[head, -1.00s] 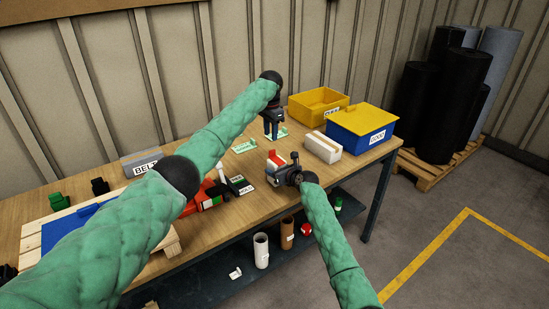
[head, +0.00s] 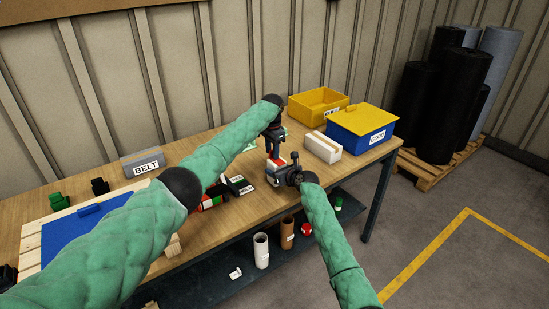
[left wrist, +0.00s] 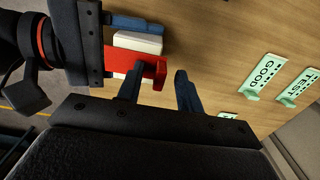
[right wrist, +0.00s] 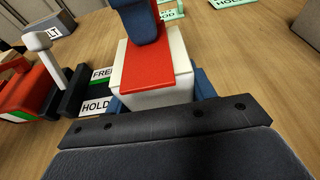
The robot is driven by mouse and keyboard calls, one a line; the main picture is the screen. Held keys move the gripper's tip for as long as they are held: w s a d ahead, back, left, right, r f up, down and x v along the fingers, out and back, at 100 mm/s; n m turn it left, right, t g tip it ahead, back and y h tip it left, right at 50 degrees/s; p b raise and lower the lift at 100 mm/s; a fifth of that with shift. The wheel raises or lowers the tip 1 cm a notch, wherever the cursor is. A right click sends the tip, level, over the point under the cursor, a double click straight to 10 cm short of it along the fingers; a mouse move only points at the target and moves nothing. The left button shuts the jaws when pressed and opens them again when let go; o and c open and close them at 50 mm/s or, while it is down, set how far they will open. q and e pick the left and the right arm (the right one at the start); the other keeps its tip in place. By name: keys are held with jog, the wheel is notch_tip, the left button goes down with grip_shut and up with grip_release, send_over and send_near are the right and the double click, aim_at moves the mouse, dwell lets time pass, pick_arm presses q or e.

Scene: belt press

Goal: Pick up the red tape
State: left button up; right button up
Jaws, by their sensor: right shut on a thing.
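The red tape (right wrist: 148,66) lies as a flat red strip along the top of a white block (right wrist: 158,98). My right gripper (head: 277,171) is shut on this white block near the table's front edge, with a blue finger on each side. My left gripper (left wrist: 159,86) is open above the block. In the left wrist view, the free end of the red tape (left wrist: 152,69) reaches toward the gap between its fingers. One blue left finger hides part of the strip in the right wrist view. I cannot tell whether it touches the tape.
Green-white label holders (left wrist: 263,78) stand on the table. A white grooved block (head: 323,147), a blue bin with yellow lid (head: 362,128) and an open yellow bin (head: 318,104) stand at the right. A red tool (right wrist: 28,88) and label cards (head: 240,185) lie left of the held block.

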pick_arm(q)
grip_shut()
jog(key=shift+r, duration=0.1)
notch_tip(320, 180, up, 10)
dwell(0.5)
pick_arm(e)
jog(key=o, duration=1.2)
